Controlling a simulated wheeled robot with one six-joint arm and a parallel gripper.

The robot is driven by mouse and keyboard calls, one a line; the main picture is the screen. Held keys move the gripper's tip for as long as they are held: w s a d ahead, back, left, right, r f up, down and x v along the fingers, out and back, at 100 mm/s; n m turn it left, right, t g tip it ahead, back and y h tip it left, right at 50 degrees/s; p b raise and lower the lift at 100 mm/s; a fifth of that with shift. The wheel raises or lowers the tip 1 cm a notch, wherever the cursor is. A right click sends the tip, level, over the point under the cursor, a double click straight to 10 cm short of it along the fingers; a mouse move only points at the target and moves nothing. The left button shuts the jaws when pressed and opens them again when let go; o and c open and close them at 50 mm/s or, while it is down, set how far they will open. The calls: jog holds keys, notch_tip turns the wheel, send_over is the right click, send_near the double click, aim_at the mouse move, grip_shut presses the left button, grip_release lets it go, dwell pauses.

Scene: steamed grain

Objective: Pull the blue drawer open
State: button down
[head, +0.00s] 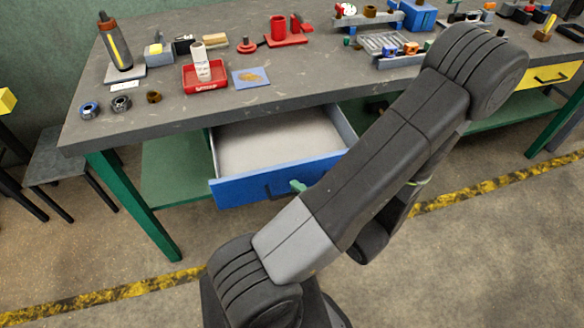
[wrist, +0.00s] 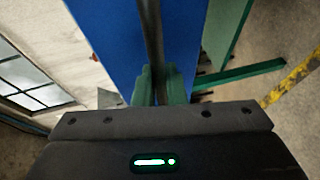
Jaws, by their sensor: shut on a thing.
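The blue drawer (head: 240,187) stands pulled out from under the grey workbench in the head view, its pale inside bare and empty where it shows. My arm hides the drawer's right end. The dark handle (head: 275,187) is on the drawer's blue front. In the wrist view the blue front (wrist: 105,35) fills the upper middle, with the dark handle bar (wrist: 152,45) running down it. My gripper (wrist: 158,85) has its green fingers shut on the handle bar. In the head view only a green fingertip of my gripper (head: 297,186) shows beside the handle.
The workbench top (head: 330,75) holds a bottle (head: 115,45), a red tray (head: 188,80) and several small parts. A yellow drawer (head: 545,77) is at the right. A green bench leg (head: 135,205) stands left of the blue drawer. A grey stool (head: 60,165) is at the far left.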

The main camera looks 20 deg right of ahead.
jog(key=s, duration=0.6)
jog(key=shift+s+p, duration=0.15)
jog(key=shift+p, duration=0.3)
jog(key=shift+d, duration=0.1)
jog(key=c, duration=1.5)
grip_release()
jog(key=shift+d, duration=0.1)
jog(key=p+v, duration=0.1)
jog(key=v, duration=1.2)
jog(key=shift+s+r, duration=0.2)
jog(key=shift+s, duration=0.15)
jog(key=b+x, duration=0.1)
jog(key=x, duration=1.3)
